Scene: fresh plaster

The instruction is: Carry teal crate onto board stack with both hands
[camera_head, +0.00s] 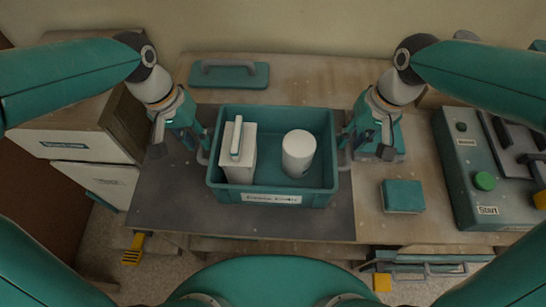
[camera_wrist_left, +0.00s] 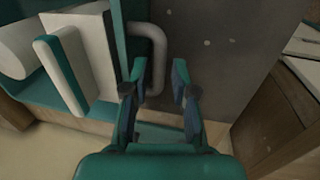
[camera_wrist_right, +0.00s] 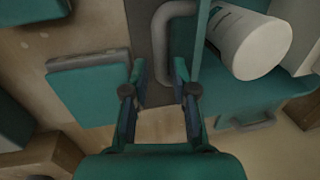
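The teal crate (camera_head: 272,197) sits upright on the dark part of the worktop, with a label on its front. It holds a white block with a teal-and-white handled piece, and a white cylinder. My left gripper (camera_head: 188,142) is open at the crate's left handle; in the left wrist view the grey handle (camera_wrist_left: 158,62) shows between or just past its parted fingers. My right gripper (camera_head: 362,146) is open at the right handle (camera_wrist_right: 160,38), which lies just beyond its parted fingertips. A tan-topped pile with white labelled fronts (camera_head: 68,147) stands at the left; I cannot tell whether it is the board stack.
A teal float (camera_head: 229,75) lies behind the crate. A teal block (camera_head: 402,196) lies to its right. A control box (camera_head: 461,170) with a green button stands at the far right. The worktop between crate and left pile is bare.

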